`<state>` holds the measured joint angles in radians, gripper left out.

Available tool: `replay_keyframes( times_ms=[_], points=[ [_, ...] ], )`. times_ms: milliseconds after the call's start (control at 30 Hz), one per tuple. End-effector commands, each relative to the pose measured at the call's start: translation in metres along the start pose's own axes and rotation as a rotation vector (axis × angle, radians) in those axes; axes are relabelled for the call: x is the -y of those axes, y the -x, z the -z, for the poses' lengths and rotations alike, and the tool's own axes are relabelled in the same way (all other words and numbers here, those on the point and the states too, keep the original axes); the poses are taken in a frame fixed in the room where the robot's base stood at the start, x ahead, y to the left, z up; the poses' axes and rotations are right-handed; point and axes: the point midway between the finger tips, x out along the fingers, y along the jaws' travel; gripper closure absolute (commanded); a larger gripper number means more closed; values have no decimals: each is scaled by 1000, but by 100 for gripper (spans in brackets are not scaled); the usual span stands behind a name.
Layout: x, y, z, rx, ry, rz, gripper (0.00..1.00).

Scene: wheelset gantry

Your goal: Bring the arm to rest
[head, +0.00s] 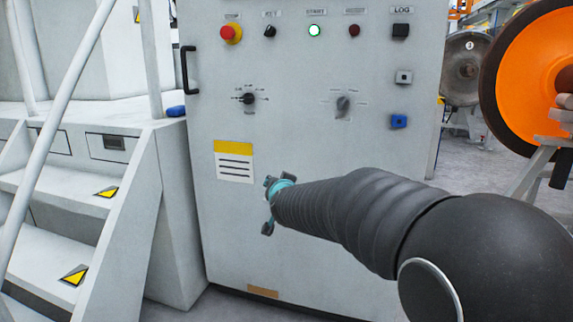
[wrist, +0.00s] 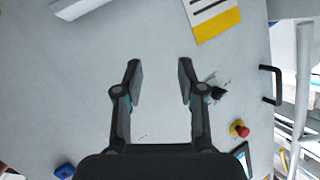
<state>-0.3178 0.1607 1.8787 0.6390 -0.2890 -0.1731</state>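My arm reaches in from the lower right of the head view, its dark ribbed sleeve crossing in front of a grey control cabinet (head: 290,130). My gripper (head: 268,205) is at its end, small and partly hidden by the arm, near the cabinet's lower front. In the wrist view my gripper (wrist: 158,75) has its two fingers well apart with nothing between them. The cabinet face (wrist: 155,35) lies behind them, turned round. I cannot tell the exact gap to it.
The cabinet carries a red stop button (head: 231,34), a lit start button (head: 314,31), two rotary knobs, a yellow-white label (head: 234,161) and a black handle (head: 189,70). White steps (head: 60,190) with a railing stand left. An orange wheel (head: 530,75) stands right.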

Motion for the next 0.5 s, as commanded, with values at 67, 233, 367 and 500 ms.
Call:
replay_keyframes(
  times_ms=[67,233,367,500],
  points=[
    [-3,22,-24,131,33,23,60],
    [-23,88,-74,418,111,34,60],
    [-52,157,-103,626,174,2,60],
    [-88,234,-124,806,232,-63,60]
  ],
)
